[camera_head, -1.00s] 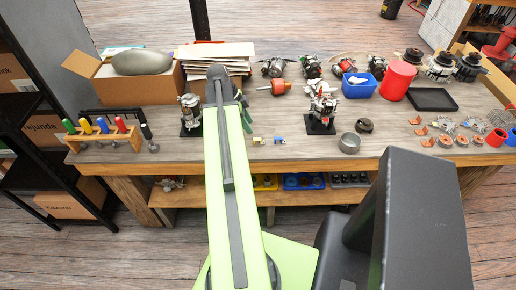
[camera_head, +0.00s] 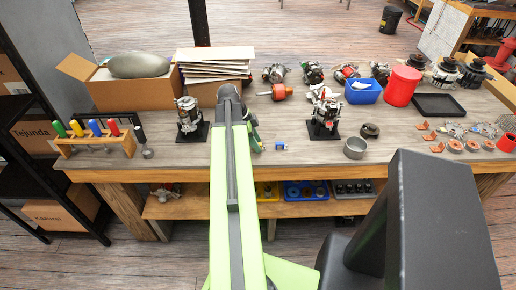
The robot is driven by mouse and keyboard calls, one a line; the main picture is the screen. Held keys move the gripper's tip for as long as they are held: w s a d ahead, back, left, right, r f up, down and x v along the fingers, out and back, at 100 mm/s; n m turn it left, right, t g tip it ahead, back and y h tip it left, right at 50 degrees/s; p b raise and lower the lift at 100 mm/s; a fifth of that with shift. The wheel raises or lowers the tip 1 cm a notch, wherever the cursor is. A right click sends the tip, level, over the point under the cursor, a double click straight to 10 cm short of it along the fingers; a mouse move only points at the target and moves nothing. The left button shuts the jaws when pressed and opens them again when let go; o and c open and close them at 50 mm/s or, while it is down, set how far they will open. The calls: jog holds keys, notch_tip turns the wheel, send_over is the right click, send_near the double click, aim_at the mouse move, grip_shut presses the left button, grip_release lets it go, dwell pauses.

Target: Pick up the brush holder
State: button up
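A small blue and pale part (camera_head: 280,146) lies near the table's front edge. It may be the brush holder, but it is too small to be sure. My green arm reaches over the table and bends down at its far end. My gripper (camera_head: 258,143) is low over the table, just left of the small part. The arm hides most of it, and its fingers are too small to read. The spot where a second small yellowish part lay is now behind the gripper.
Alternators on black stands (camera_head: 188,122) (camera_head: 324,117) flank my arm. A grey metal cup (camera_head: 355,148) and dark ring (camera_head: 370,130) lie to the right. A rack of coloured-handled tools (camera_head: 98,143), an open cardboard box (camera_head: 130,92), a blue bin (camera_head: 362,92) and a red cylinder (camera_head: 402,86) also stand there.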

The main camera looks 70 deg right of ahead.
grip_shut()
jog(key=shift+r+p, duration=0.5)
notch_tip(320, 180, up, 4)
jog(key=p, duration=0.3)
jog(key=shift+f+p, duration=0.1)
jog(key=shift+p, duration=0.3)
jog(key=s+a+r+p, duration=0.1)
jog(key=s+r+p, duration=0.5)
jog(key=s, duration=0.5)
jog(key=shift+s+a, duration=0.15)
jog(key=shift+s, duration=0.15)
